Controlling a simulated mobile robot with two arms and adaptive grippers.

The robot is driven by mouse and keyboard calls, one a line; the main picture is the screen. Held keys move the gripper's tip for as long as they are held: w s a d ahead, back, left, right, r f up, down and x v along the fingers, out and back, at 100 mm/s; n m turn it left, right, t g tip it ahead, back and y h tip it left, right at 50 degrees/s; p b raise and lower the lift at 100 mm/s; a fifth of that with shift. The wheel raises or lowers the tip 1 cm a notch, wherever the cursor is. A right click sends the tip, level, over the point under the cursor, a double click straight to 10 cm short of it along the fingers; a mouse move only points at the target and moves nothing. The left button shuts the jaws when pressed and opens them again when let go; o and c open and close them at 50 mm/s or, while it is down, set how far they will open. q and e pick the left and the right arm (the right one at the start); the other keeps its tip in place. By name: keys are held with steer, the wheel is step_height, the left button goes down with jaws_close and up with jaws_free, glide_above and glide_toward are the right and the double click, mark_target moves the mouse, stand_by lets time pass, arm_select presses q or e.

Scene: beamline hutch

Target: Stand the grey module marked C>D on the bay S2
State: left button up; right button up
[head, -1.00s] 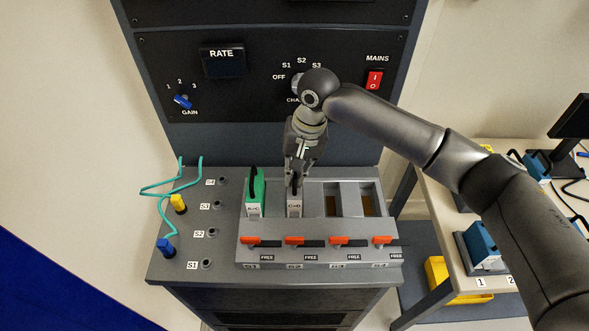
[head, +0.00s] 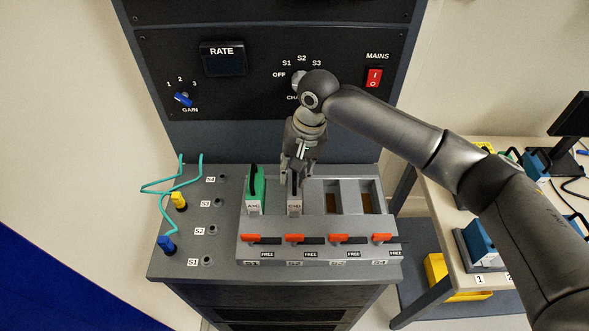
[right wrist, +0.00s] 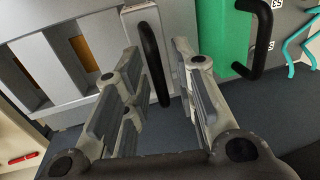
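The grey module marked C>D (head: 295,207) stands upright in the second bay from the left of the grey rack (head: 320,229), the bay S2. Its black handle (right wrist: 148,55) points up. My right gripper (head: 296,177) is above the module, fingers pointing down. In the right wrist view the fingers (right wrist: 158,62) are spread, one on each side of the handle, with gaps visible; it looks open. How deep the module sits is partly hidden by the gripper. My left gripper is not in view.
A green module (head: 255,191) stands in the bay just left. The two bays on the right (head: 349,199) are empty. Orange levers (head: 295,238) line the rack front, above FREE labels. Teal cables (head: 172,190) with blue and yellow plugs are at left; a side table (head: 446,208) is at right.

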stand_by(0.3)
steer(key=r, duration=0.4)
steer(key=d+r, duration=0.1)
steer(key=r, duration=0.3)
steer(key=d+r, duration=0.1)
steer(key=r, duration=0.2)
steer(key=shift+d+r, duration=0.1)
steer(key=shift+r, duration=0.3)
steer(key=shift+s+f, duration=0.1)
